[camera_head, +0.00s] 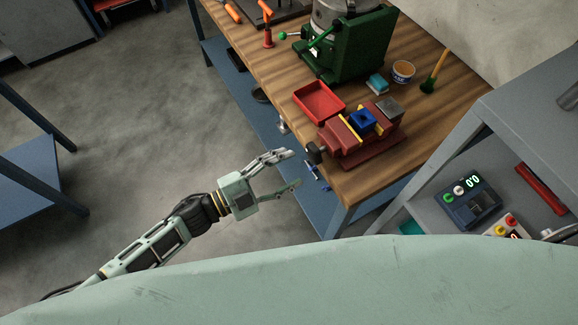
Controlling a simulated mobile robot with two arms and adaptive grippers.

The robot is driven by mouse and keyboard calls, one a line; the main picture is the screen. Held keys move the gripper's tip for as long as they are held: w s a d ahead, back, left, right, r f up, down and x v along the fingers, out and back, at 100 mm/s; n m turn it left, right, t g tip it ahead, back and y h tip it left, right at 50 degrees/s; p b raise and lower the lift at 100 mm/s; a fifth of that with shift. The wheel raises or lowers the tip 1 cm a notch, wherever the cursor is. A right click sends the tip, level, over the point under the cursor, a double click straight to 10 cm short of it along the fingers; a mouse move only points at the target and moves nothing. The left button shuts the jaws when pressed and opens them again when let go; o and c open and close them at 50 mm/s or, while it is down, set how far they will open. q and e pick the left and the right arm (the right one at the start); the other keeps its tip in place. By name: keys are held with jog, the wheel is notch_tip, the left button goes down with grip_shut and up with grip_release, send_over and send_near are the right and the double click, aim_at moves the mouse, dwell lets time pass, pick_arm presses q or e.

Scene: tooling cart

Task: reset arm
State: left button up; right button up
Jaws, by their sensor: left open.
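My left arm comes in from the lower left over the floor. My left gripper (294,170) is open, with its fingers spread and nothing between them. It is in front of the workbench, to the left of the red vise (362,148) and apart from it. My right gripper is not in the picture.
The wooden workbench (455,98) carries a red tray (319,101), a green machine (362,48), a brush (434,73) and a blue block (363,121) in the vise. A grey cart (528,92) stands at right.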

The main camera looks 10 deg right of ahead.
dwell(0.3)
